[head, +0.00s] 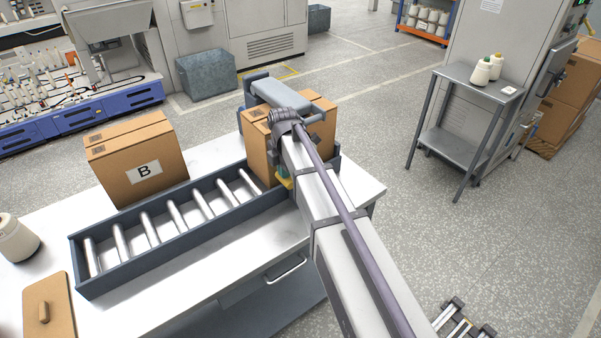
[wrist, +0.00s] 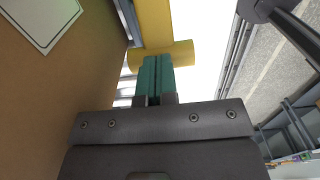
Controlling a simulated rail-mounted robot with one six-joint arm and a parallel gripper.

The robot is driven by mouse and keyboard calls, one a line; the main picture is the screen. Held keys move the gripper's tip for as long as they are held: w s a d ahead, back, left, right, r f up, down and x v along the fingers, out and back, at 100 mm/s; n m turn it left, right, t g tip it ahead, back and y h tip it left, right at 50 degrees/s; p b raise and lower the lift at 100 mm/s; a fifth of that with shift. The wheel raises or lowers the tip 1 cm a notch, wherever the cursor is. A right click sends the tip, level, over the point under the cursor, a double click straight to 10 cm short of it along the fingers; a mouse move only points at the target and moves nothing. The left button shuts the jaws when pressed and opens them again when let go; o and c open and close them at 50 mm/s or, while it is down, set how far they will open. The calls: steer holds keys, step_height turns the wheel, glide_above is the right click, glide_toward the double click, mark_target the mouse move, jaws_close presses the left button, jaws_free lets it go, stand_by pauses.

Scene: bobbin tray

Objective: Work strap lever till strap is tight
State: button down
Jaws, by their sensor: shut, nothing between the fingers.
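The yellow lever (wrist: 153,22) fills the top middle of the wrist view, with a wide rounded crossbar at its near end. A small piece of the yellow lever (head: 284,184) shows beside my arm in the head view. My gripper (wrist: 155,62) is shut, its two teal fingers together with nothing between them. The fingertips overlap the crossbar in the picture; I cannot tell whether they touch it. A cardboard box (head: 258,150) stands at the far right end of the roller conveyor, partly hidden by my arm. I cannot make out the strap clearly.
The roller conveyor (head: 180,240) is otherwise empty on the white table (head: 225,275). A box marked B (head: 140,160) stands behind it. A white bobbin (head: 17,240) and a brown board with a handle (head: 48,305) are at left. A grey side table (head: 470,90) stands apart at right.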

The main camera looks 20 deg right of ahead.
steer(key=shift+a+f+b, duration=0.1)
steer(key=shift+f+b, duration=0.45)
steer(key=shift+f, duration=0.25)
steer(key=r+p, duration=0.2)
steer(key=d+r+p, duration=0.1)
steer(key=r+p, duration=0.5)
steer(key=shift+w+d, duration=0.3)
steer(key=shift+d, duration=0.1)
steer(key=shift+f, duration=0.25)
steer(key=shift+f+b, duration=0.1)
steer(key=shift+b, duration=0.25)
steer(key=f+b, duration=0.2)
steer(key=a+f+b, duration=0.1)
steer(key=f+b, duration=0.4)
steer(key=shift+s+a+f, duration=0.15)
steer(key=shift+s+a, duration=0.2)
steer(key=shift+a, duration=0.05)
steer(key=r+p, duration=0.2)
steer(key=d+r+p, duration=0.1)
steer(key=r+p, duration=0.4)
steer(key=r, duration=0.1)
steer(key=shift+w+d+p, duration=0.3)
steer(key=shift+w+d, duration=0.1)
steer(key=shift+f, duration=0.25)
steer(key=shift+s, duration=0.1)
